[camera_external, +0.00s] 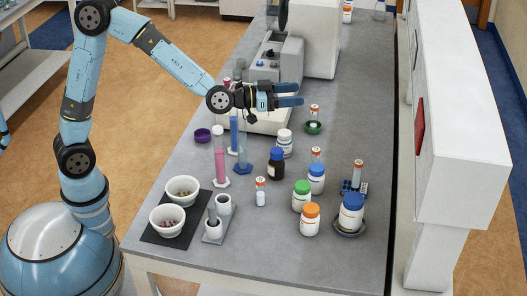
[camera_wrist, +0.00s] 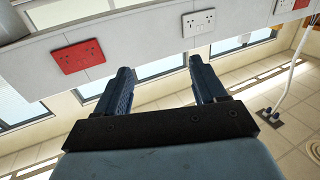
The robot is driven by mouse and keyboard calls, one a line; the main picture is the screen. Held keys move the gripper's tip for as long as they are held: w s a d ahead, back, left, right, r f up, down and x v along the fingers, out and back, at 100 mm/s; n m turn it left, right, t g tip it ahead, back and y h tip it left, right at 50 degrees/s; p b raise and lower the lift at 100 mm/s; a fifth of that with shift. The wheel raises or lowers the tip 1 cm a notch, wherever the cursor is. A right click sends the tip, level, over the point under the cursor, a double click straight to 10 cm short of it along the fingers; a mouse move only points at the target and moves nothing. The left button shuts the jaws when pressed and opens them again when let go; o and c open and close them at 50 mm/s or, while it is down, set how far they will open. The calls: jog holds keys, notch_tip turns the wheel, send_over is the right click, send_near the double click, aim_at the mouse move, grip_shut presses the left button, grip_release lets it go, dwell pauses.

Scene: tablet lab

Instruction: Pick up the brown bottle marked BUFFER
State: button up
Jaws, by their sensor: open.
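The brown bottle (camera_external: 276,166) stands upright on the grey bench in the external view, with a dark cap and a pale label. The label's lettering is too small to read. My gripper (camera_external: 301,94) is above the bench, higher than the bottle and beyond it in the picture, pointing right. It also shows in the wrist view (camera_wrist: 163,82), where its two blue fingers are apart with nothing between them. The bottle does not show in the wrist view.
A white-capped bottle (camera_external: 285,143) stands just behind the brown bottle. A blue cylinder (camera_external: 243,150) and a pink cylinder (camera_external: 220,160) stand to its left. Several white bottles with coloured caps, such as the green-capped one (camera_external: 301,197), stand to its right.

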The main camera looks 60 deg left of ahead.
jog(key=s+d+f+n+g+y, duration=0.1)
jog(key=s+f+n+y, duration=0.4)
jog(key=f, duration=0.5)
jog(key=n+g+y, duration=0.2)
jog(key=g+y, duration=0.1)
jog(key=y, duration=0.2)
send_near(272, 154)
jog(key=x, duration=1.2)
jog(key=shift+w+f, duration=0.1)
jog(key=shift+w, duration=0.05)
jog(key=shift+c, duration=0.4)
jog(key=c, duration=1.1)
